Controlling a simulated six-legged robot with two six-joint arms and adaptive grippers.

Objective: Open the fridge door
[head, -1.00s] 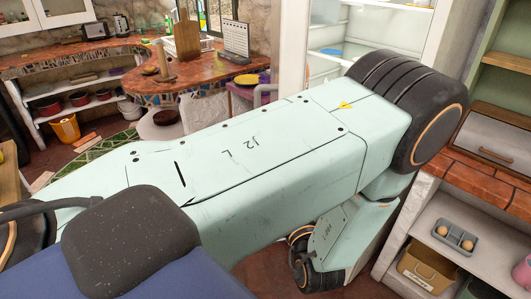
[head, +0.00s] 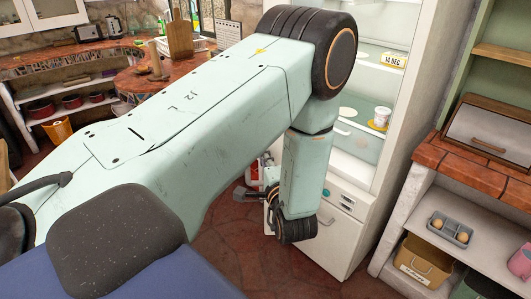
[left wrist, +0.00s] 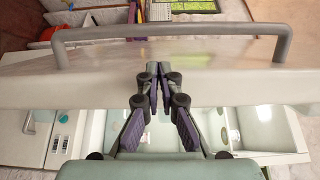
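The white fridge (head: 337,240) stands right of centre in the head view, with its upper shelves exposed. Its door looks open. In the left wrist view the door (left wrist: 225,75) crosses the picture as a pale panel, with a long grey bar handle (left wrist: 170,31) on its far side. My left gripper (left wrist: 158,70) has its two fingers close together, shut, with the tips over the door panel. They are off the handle. I cannot tell whether they touch the door. In the head view my left arm hides the door and most of that gripper. My right gripper is not in view.
A cup (head: 381,117) and a "10 DEC" box (head: 394,60) are inside the fridge. A brick-topped counter (head: 470,170) stands close on the right. A tiled counter (head: 140,80) is at the back left. Dark red floor (head: 235,245) is clear before the fridge.

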